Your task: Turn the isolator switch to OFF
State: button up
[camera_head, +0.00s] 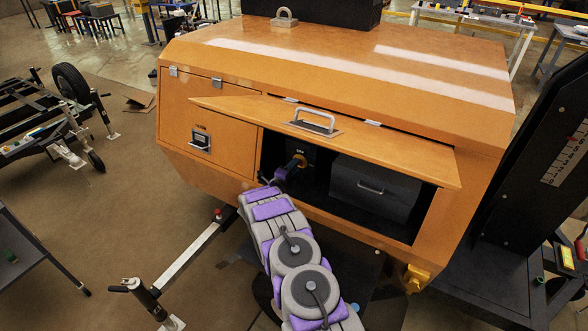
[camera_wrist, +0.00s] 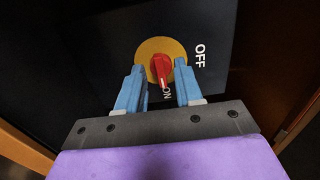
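The isolator switch has a red knob (camera_wrist: 160,68) on a yellow round plate (camera_wrist: 149,50), on a dark panel in the wrist view. The knob's white mark points down to the ON label (camera_wrist: 168,94); the OFF label (camera_wrist: 200,55) is to the right. My gripper (camera_wrist: 158,75) is open, its blue fingers on either side of the knob, with gaps visible. I cannot tell how deep the fingertips reach. In the head view my gripper (camera_head: 290,168) is inside the open compartment of the orange light tower (camera_head: 215,100), and hides most of the switch there.
The compartment's orange flap (camera_head: 370,145) is raised above my arm, with a metal handle (camera_head: 314,123). A dark grey box (camera_head: 375,188) stands right of my gripper inside the compartment. The compartment's left wall edge is close to my arm. A closed orange door (camera_head: 205,120) is at left.

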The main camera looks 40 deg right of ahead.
jog(key=shift+s+d, duration=0.1)
jog(key=shift+d, duration=0.05)
grip_shut()
jog(key=shift+n, duration=0.4)
jog(key=shift+f+n+p, duration=0.1)
jog(key=shift+n+p, duration=0.55)
jog(key=shift+n, duration=7.95)
jog(key=shift+o, duration=0.3)
grip_release()
